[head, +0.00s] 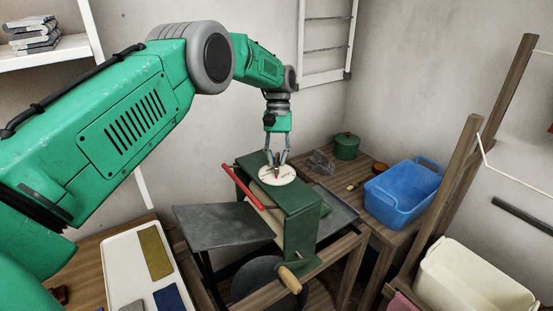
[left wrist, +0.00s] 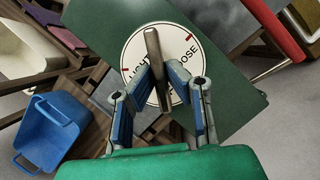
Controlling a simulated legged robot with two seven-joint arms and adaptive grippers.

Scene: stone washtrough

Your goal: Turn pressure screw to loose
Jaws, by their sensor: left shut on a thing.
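The pressure screw is a grey-brown bar (left wrist: 153,44) on top of a white round dial (head: 291,177) on the green press (head: 301,235). The bar lies across the dial between the two words. My left gripper (head: 276,160) points down over the dial. In the left wrist view its fingers (left wrist: 160,80) are shut on the bar, and they hide part of the dial. My right gripper is not in view.
A red handle (head: 240,186) runs along the press's left side, close to the dial. A grey plate (head: 205,228) extends left. A blue tub (head: 400,195) and a green pot (head: 346,146) stand on the right-hand table. A wooden-handled crank (head: 290,279) sticks out in front.

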